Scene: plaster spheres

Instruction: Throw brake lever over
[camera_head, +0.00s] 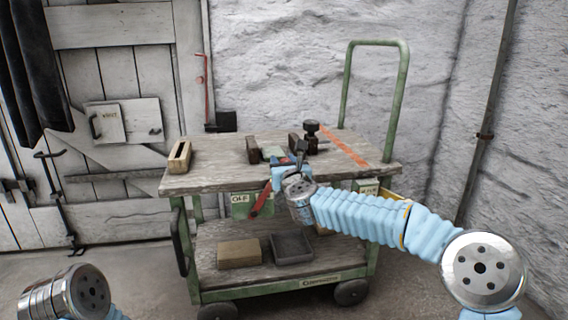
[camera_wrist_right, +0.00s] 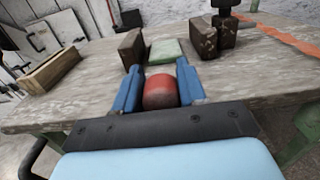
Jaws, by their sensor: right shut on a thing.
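The brake lever (camera_head: 260,202) is a red handle at the front edge of the cart, beside a small label plate (camera_head: 240,199). It slants up toward my right gripper (camera_head: 284,168), which partly hides it. In the right wrist view the lever's rounded red end (camera_wrist_right: 160,92) sits between the two blue fingers of my right gripper (camera_wrist_right: 158,88), which is shut on it. The rest of the lever is hidden there. A part of my left arm shows at the lower left of the head view, but its gripper is out of view.
A brown block (camera_head: 238,254) and grey tray (camera_head: 292,248) are on the lower shelf.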

